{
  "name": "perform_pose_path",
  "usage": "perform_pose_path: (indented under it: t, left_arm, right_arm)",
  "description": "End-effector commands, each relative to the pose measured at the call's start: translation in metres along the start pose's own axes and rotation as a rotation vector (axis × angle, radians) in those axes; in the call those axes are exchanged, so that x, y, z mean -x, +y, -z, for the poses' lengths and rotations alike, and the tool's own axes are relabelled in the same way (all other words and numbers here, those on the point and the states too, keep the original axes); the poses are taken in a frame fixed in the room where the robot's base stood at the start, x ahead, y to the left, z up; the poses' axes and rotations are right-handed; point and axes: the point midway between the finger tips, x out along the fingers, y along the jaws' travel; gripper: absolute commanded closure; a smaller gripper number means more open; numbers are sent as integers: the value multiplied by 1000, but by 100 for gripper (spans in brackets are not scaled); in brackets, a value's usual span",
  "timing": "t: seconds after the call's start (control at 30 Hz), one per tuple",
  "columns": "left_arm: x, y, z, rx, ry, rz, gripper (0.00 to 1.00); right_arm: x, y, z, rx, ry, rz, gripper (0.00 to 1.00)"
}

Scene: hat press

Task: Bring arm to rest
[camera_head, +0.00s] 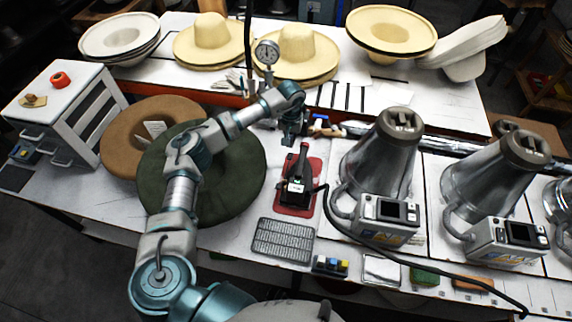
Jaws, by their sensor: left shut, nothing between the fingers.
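My left arm reaches in from the bottom left and stretches over a dark green round cushion (240,178) on the white bench. My left gripper (290,142) is at the end of this arm, pointing down near the back of the bench, just above a black device on a red pad. It is small and dark in the picture, shut, with nothing held. My right gripper is out of view.
A brown round cushion (122,140) lies beside the green one. The black device (298,175) sits on its red pad (314,200). Metal hat presses (380,165) stand to the right. Straw hats (212,38) line the back shelf. A white drawer cabinet (60,92) stands left.

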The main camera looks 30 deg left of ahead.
Motion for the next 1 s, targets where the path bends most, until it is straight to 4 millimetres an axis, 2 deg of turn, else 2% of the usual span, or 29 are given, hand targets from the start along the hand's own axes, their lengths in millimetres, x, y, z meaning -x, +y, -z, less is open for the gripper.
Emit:
perform_pose_path:
  t: [0.1,0.2,0.73,0.83,1.0]
  left_arm:
    - [13,0,0,0,1,0,100]
    - [17,0,0,0,0,1,100]
    - [18,0,0,0,0,0,100]
    - [31,0,0,0,3,-1,100]
    - [66,0,0,0,11,-3,100]
  right_arm:
    - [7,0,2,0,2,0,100]
    - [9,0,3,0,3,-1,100]
    - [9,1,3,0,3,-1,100]
    - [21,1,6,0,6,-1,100]
    - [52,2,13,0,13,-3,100]
